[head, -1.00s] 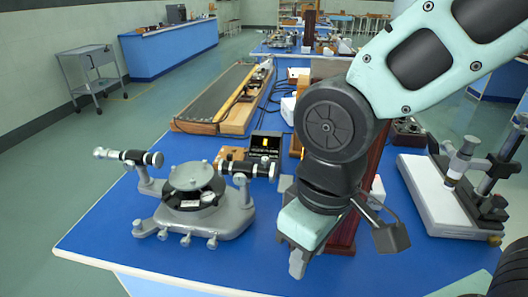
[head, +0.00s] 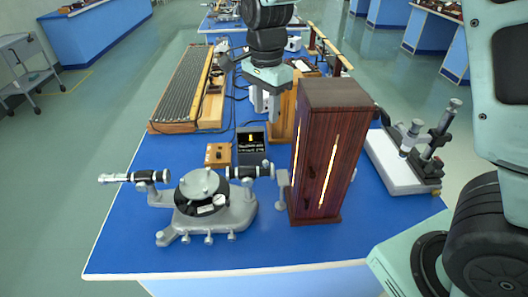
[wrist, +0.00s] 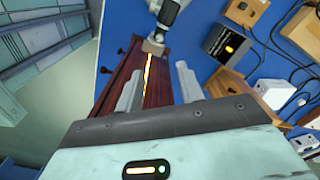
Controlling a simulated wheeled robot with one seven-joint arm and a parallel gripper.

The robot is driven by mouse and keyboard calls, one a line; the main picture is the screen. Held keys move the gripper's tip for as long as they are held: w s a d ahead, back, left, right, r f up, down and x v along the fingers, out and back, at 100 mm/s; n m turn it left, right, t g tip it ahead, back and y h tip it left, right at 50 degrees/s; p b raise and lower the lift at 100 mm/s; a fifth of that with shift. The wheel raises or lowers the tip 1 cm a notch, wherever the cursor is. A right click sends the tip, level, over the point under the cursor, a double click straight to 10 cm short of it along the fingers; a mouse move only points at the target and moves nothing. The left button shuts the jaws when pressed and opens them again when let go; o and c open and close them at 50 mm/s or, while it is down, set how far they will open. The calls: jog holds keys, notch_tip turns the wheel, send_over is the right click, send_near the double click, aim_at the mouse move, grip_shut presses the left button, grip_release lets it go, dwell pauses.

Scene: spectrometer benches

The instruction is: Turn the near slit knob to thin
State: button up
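The near spectrometer (head: 205,205) stands on the blue bench, left of a tall dark wooden box (head: 343,150) with glowing slits. The spectrometer's right-hand tube (head: 250,171) ends in a grey slit piece (head: 283,186) close to the box. In the wrist view this slit piece (wrist: 152,46) sits beyond my fingers, beside the glowing line. Small dark knobs (wrist: 103,70) stick out from the box's side. I cannot tell which knob sets the slit.
A black display box (head: 251,146) and a small wooden block (head: 218,154) stand behind the spectrometer. A white-based instrument (head: 405,160) stands right. Bench space in front is clear.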

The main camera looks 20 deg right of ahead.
aim_at(266, 162)
notch_tip(266, 162, down, 15)
jog(key=p, duration=0.3)
jog(key=shift+f, duration=0.2)
grip_shut()
